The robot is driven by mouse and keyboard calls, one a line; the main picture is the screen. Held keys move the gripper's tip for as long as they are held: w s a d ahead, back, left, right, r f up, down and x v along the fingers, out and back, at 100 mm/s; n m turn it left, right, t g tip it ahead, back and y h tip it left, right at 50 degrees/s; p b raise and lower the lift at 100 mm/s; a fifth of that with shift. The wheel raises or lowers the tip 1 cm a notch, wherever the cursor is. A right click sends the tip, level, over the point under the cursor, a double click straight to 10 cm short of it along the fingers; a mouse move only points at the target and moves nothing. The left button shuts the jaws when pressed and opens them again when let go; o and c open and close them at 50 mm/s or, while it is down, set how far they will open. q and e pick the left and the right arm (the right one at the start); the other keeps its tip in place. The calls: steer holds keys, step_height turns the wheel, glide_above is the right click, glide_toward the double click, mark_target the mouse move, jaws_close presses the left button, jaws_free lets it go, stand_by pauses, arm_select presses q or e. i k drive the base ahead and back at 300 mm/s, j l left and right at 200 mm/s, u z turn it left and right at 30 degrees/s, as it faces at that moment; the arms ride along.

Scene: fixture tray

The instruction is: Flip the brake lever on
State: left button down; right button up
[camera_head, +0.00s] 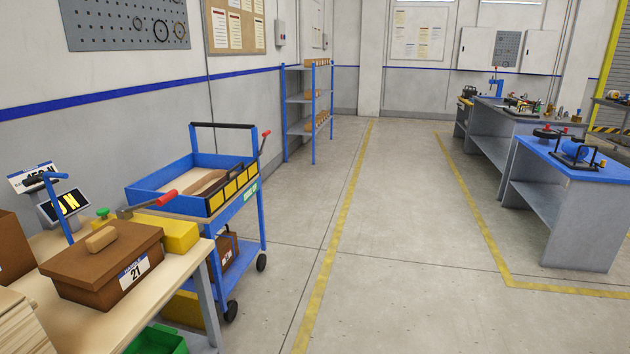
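A blue two-shelf cart (214,207) stands left of centre, beside the wooden table. A small lever with a red grip (265,137) stands upright at the cart's far right corner, near the black push handle (223,125). Another lever with a red grip (166,198) lies low over a yellow box (160,230) on the table. The frame does not label either lever as the brake. The cart's black wheels (261,262) show in part; some are hidden. Neither of my grippers is in view.
The wooden table (140,313) at the lower left holds a brown lidded box (105,262) marked 21. A blue shelf rack (312,112) stands behind the cart. A blue-topped workbench (566,165) stands at the right. The floor between is clear.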

mark_target(265, 135)
steer(key=i, duration=3.6)
steer(key=u, duration=0.3)
